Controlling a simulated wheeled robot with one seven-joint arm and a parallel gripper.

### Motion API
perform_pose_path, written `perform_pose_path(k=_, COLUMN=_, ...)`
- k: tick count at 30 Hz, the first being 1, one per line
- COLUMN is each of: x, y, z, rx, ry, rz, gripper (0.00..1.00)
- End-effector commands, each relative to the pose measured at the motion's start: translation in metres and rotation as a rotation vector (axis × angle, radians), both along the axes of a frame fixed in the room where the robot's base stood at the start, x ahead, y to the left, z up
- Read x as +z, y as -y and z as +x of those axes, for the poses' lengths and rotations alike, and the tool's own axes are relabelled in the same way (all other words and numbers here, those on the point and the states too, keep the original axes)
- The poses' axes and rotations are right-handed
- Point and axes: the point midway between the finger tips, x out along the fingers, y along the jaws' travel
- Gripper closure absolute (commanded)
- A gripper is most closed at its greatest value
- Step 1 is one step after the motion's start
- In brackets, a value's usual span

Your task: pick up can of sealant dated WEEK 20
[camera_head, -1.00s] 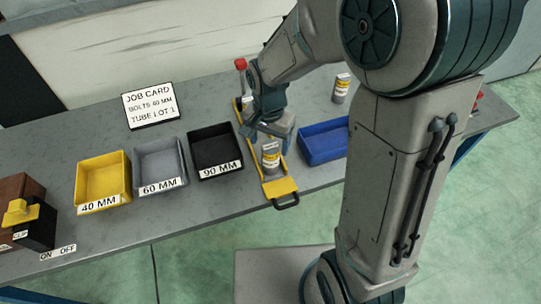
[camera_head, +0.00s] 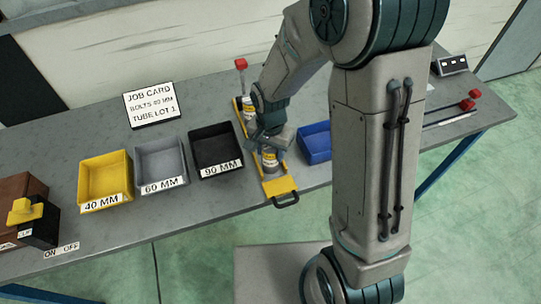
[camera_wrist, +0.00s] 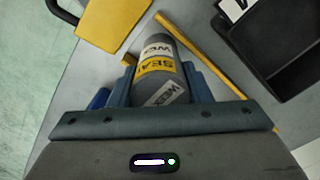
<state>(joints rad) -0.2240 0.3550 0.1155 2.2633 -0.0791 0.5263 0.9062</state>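A grey sealant can (camera_head: 270,159) with a yellow band and white label stands upright at the near end of a yellow tray (camera_head: 281,187). My gripper (camera_head: 271,150) is over it from above. In the wrist view the can (camera_wrist: 160,68) fills the space between my two blue fingers (camera_wrist: 161,90), which lie close against its sides. Its label reads "SEA" and "WE..."; the week number cannot be read. A second similar can (camera_head: 249,110) stands farther back in the tray, behind my gripper.
A black 90 MM bin (camera_head: 221,168) is just left of the tray, with grey and yellow bins beyond. A blue bin (camera_head: 316,150) is close on the right. A red-topped post (camera_head: 241,65) stands behind. My arm hides part of the bench.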

Motion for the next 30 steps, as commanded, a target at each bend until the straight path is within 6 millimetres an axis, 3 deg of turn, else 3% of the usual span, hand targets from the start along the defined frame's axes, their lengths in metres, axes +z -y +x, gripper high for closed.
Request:
perform_pose_path(k=1, x=0.000, y=0.000, z=0.000, rx=0.000, ry=0.000, rz=0.000, gripper=0.77)
perform_pose_path(k=2, x=0.000, y=0.000, z=0.000, rx=0.000, ry=0.000, rz=0.000, gripper=0.85)
perform_pose_path(k=14, x=0.004, y=0.000, z=0.000, rx=0.000, ry=0.001, rz=0.000, gripper=0.85)
perform_pose_path(k=24, x=0.039, y=0.000, z=0.001, rx=-0.001, ry=0.007, rz=0.002, gripper=0.85)
perform_pose_path(k=30, x=0.064, y=0.036, z=0.024, rx=-0.007, ry=0.006, rz=0.000, gripper=0.85)
